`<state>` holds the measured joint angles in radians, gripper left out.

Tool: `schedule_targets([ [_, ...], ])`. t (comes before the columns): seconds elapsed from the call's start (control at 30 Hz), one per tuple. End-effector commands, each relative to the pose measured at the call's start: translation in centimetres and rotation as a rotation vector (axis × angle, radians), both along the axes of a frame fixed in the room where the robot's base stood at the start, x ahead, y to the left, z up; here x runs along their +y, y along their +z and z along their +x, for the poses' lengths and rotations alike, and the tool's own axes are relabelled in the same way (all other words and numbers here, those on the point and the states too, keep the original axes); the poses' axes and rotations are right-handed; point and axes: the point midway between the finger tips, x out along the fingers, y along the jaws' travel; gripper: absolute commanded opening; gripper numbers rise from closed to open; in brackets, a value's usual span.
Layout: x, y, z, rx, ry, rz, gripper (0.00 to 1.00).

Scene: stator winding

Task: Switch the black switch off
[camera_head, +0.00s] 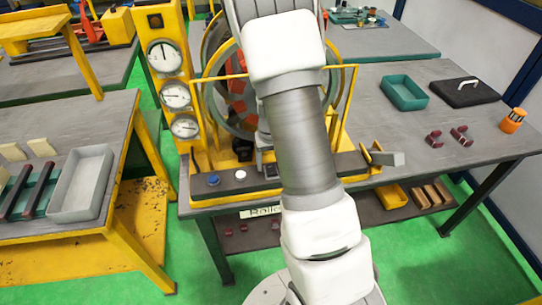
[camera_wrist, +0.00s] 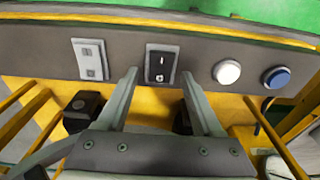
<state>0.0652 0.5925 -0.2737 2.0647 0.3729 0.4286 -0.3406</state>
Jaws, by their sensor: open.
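The black switch (camera_wrist: 161,63) is a dark rocker in a light frame on the grey panel, with a line mark and a round mark on it. In the head view the switch (camera_head: 271,171) shows small, just left of my arm. My gripper (camera_wrist: 159,84) is open and empty. Its two fingers point toward the panel, one on each side of the switch's lower part in the wrist view. I cannot tell whether they touch the panel. Which way the rocker is pressed is unclear. In the head view my gripper is hidden behind my arm.
A grey-white double plate (camera_wrist: 90,59) sits left of the switch in the wrist view. A white button (camera_wrist: 227,72) and a blue button (camera_wrist: 276,77) sit to its right. Yellow machine bars and dark blocks lie around the fingers. Three gauges (camera_head: 175,95) stand left of the machine.

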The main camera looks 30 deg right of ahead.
Motion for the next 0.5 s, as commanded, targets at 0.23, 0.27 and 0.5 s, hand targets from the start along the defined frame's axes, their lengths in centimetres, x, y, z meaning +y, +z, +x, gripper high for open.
schedule_targets([
  [0.23, 0.1, 3.0, -0.2, -0.005, 0.001, -0.001, 0.68],
  [0.27, 0.1, 3.6, -0.2, -0.006, 0.001, -0.001, 0.68],
  [0.5, 0.3, 9.1, -0.7, -0.005, 0.003, -0.001, 0.68],
])
